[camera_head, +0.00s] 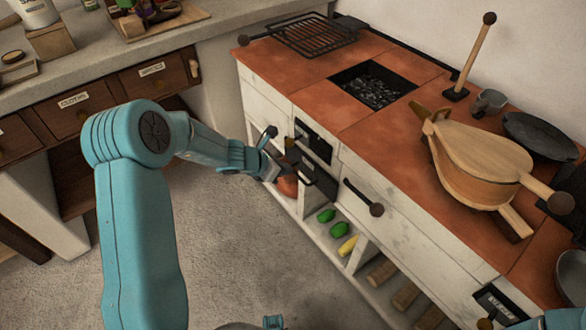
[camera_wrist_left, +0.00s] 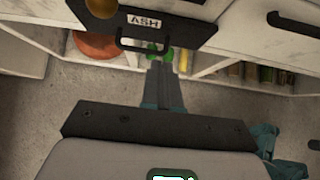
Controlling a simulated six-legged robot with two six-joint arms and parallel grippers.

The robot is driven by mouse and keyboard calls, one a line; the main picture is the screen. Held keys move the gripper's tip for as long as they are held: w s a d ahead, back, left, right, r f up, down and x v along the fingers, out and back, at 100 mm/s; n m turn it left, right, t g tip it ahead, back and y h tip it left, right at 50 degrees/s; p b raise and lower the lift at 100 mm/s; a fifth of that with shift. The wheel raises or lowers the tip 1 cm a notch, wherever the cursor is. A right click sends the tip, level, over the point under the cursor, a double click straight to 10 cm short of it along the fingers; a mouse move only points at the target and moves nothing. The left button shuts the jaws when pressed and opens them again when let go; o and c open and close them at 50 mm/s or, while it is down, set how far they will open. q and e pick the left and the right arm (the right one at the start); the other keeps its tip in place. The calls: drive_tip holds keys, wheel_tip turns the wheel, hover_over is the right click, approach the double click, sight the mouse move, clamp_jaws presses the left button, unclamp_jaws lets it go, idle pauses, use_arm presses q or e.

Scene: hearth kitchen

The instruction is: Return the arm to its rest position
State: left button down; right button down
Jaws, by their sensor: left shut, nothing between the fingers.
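My left arm (camera_head: 140,215) is teal and reaches from the bottom left across the head view, bent at a high elbow. Its gripper (camera_head: 284,170) is in front of the white hearth counter's face, close to the black drawer fronts. In the left wrist view the two fingers (camera_wrist_left: 160,72) are together with nothing between them. Their tips show just below the handle of a black drawer labelled ASH (camera_wrist_left: 182,22); I cannot tell if they touch it. My right gripper does not show.
The hearth counter (camera_head: 400,150) has a brick-red top with a grill rack (camera_head: 318,36), coal pit (camera_head: 374,86) and bellows (camera_head: 475,160). Its lower shelf holds green vegetables (camera_head: 326,215) and logs (camera_head: 405,295). A drawer bench (camera_head: 110,95) stands at left. Floor (camera_head: 240,260) between is clear.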

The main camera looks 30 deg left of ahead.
use_arm(q)
drive_tip(key=s+d+f+m+g+h, duration=0.1)
drive_tip(key=s+d+f+m+g, duration=0.15)
drive_tip(key=s+d+f, duration=0.35)
drive_tip(key=s+d+f+m+g+h, duration=0.1)
drive_tip(key=s+d+f+m+g, duration=0.2)
drive_tip(key=d, duration=0.4)
drive_tip(key=s+d+f+m+g+y, duration=0.1)
drive_tip(key=s+d+f+m+g, duration=0.15)
drive_tip(key=s+m, duration=0.75)
drive_tip(key=s+d+f+m+g+y, duration=0.1)
drive_tip(key=s+d+f+m, duration=0.25)
drive_tip(key=s+m, duration=0.7)
wheel_tip(320, 180, up, 20)
drive_tip(key=w+m+t+p, duration=0.1)
drive_tip(key=m+p, duration=0.2)
drive_tip(key=p, duration=1.7)
drive_tip(key=shift+w+d+r, duration=0.15)
drive_tip(key=shift+w+d, duration=0.2)
drive_tip(key=shift+w, duration=0.05)
